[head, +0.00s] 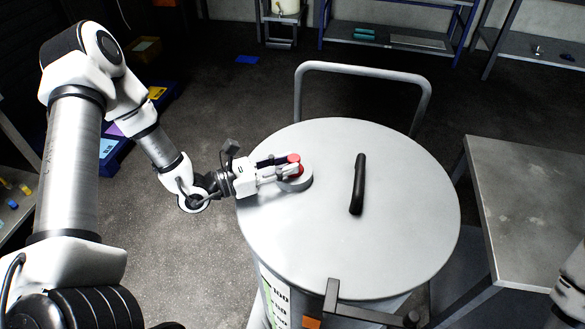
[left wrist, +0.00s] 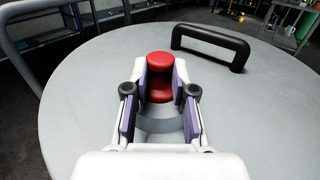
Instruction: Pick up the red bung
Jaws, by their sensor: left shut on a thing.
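The red bung (head: 294,159) is at the left side of the round grey lid (head: 400,240) of a large drum. It also shows in the left wrist view (left wrist: 158,64), with a wide red top and a narrower body. My left gripper (head: 287,169) reaches in from the left, low over the lid. Its purple-padded fingers (left wrist: 159,88) are shut on the bung, one on each side. A short grey collar (head: 298,183) on the lid is just below the fingers. I cannot tell whether the bung's lower end sits in it. My right gripper is not in view.
A black handle (head: 358,184) stands up from the lid's middle. A grey tubular rail (head: 365,73) rises behind the drum. A metal table (head: 535,200) is at the right. Blue bins (head: 115,150) and shelves (head: 395,45) stand farther back on the dark floor.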

